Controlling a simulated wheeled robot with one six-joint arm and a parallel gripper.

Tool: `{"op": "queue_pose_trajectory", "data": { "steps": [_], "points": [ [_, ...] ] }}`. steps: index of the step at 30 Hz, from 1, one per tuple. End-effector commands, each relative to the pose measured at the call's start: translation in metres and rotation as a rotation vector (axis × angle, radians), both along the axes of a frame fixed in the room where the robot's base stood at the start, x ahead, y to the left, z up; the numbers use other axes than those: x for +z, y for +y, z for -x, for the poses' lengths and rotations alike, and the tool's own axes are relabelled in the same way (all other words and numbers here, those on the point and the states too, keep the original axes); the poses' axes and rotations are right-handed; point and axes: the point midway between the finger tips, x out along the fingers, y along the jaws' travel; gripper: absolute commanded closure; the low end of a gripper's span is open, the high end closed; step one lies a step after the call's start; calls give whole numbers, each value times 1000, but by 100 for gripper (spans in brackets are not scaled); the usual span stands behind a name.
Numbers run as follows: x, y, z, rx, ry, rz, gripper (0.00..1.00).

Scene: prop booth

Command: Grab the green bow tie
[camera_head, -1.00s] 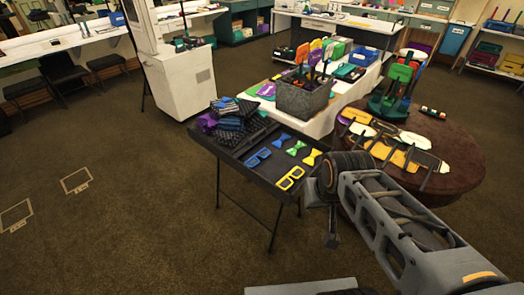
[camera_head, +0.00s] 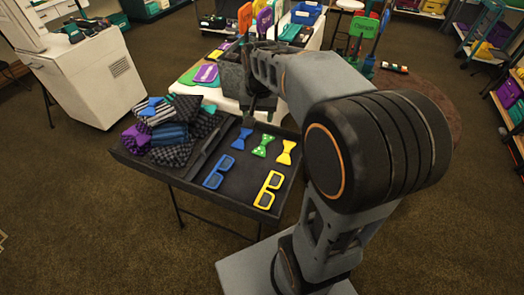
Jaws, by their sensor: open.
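The green bow tie (camera_head: 263,145), with light spots, lies flat on the dark tray table (camera_head: 225,207). It sits between a blue bow tie (camera_head: 241,138) on its left and a yellow bow tie (camera_head: 286,152) on its right. My gripper (camera_head: 258,112) hangs at the far end of my arm, near the tray's back edge, just beyond the bow ties in the picture. It is open and appears empty; its fingers are small and dark here. The green bow tie is in full view.
Blue glasses (camera_head: 218,171) and yellow glasses (camera_head: 268,190) lie nearer the front of the tray. A pile of patterned cloths and bow ties (camera_head: 172,131) fills its left side. A grey bin (camera_head: 232,80) stands behind on a white table.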

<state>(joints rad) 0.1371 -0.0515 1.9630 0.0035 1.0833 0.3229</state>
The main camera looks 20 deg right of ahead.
Motion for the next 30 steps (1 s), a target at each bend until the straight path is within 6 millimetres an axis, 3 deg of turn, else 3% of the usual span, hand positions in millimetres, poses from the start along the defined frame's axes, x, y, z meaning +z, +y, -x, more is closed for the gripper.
{"op": "queue_pose_trajectory", "data": {
  "steps": [1,3,7,12,24,30],
  "points": [
    [-29,-10,-20,-59,26,-8,42],
    [-47,-21,-42,-139,55,-20,42],
    [-78,-42,-73,-263,97,-32,42],
    [-105,-61,-95,-364,130,-42,42],
    [-172,-69,-101,-402,143,-46,42],
    [-193,-69,-101,-402,142,-45,42]
  ]
}}
